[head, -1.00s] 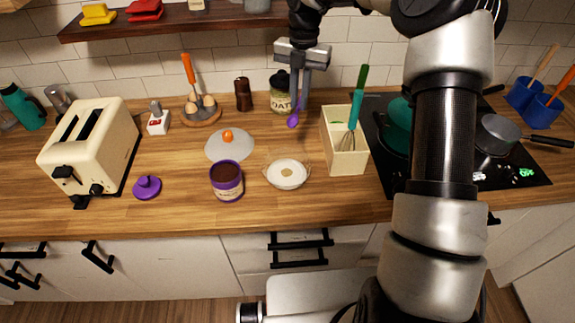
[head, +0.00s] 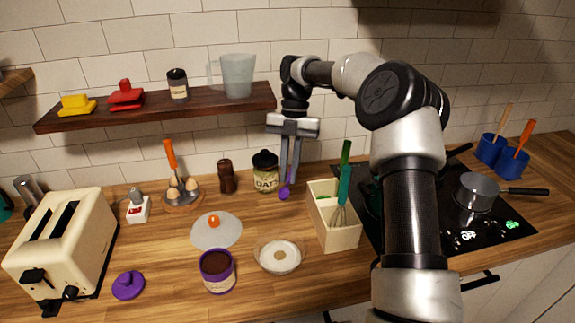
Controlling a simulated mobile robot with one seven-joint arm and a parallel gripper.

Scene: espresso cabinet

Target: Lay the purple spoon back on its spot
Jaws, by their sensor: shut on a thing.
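My gripper (head: 288,178) is shut on the purple spoon (head: 285,192). The spoon hangs with its purple bowl pointing down; most of its handle is hidden between the fingers. In the head view it shows just right of the oats jar (head: 265,174) and left of the wooden utensil box (head: 334,236). It seems held over the back of the counter; whether its tip touches the wood I cannot tell. No marked spot for the spoon can be made out.
A glass bowl (head: 293,262), a purple jar (head: 218,279) and a glass lid (head: 200,234) stand in front. The wooden box holds a whisk (head: 340,213). A shelf (head: 150,112) runs along the wall, left of my arm. The hob (head: 490,235) lies at right.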

